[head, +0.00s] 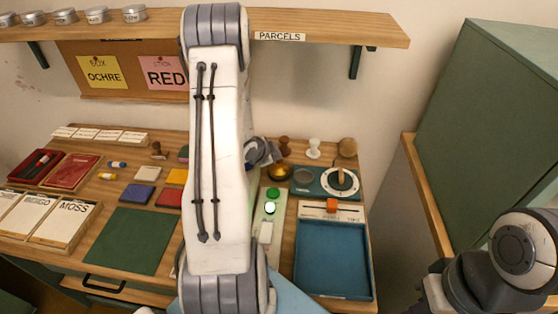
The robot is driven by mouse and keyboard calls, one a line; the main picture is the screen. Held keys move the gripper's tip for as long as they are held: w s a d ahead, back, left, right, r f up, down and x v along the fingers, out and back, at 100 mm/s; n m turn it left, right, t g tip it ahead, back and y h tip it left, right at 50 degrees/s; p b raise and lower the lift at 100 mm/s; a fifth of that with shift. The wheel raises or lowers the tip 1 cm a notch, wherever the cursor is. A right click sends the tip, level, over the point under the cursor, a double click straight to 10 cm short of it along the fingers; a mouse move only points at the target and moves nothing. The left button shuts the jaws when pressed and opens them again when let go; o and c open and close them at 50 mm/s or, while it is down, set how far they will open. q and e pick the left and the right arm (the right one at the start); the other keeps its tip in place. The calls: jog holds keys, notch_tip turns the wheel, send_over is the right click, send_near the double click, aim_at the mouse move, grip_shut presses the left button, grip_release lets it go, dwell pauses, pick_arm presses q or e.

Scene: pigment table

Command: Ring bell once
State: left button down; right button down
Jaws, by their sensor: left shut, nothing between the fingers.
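A small brass-coloured round thing (279,172), which looks like the bell, stands toward the back of the wooden table, right of my left arm. My left gripper (264,153) shows past the right edge of that arm, just behind and left of the bell in the picture. It is shut and empty. Whether it touches the bell cannot be told; a gap seems to show between them. My right arm shows at the lower right, but its fingers are not in the picture.
Stamps with wooden and white handles (314,148) stand behind the bell. A green-based dial (341,181) is to its right, a blue tray (333,258) in front. A shelf (330,25) overhangs the back. My left arm hides the table's middle.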

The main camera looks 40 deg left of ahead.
pick_arm(q)
jog(key=shift+f+b, duration=0.3)
jog(key=shift+f, duration=0.1)
dwell(0.5)
jog(key=shift+r+p, duration=0.85)
jog(key=shift+r, duration=0.2)
notch_tip(320, 180, up, 5)
jog(key=p, duration=0.4)
dwell(0.5)
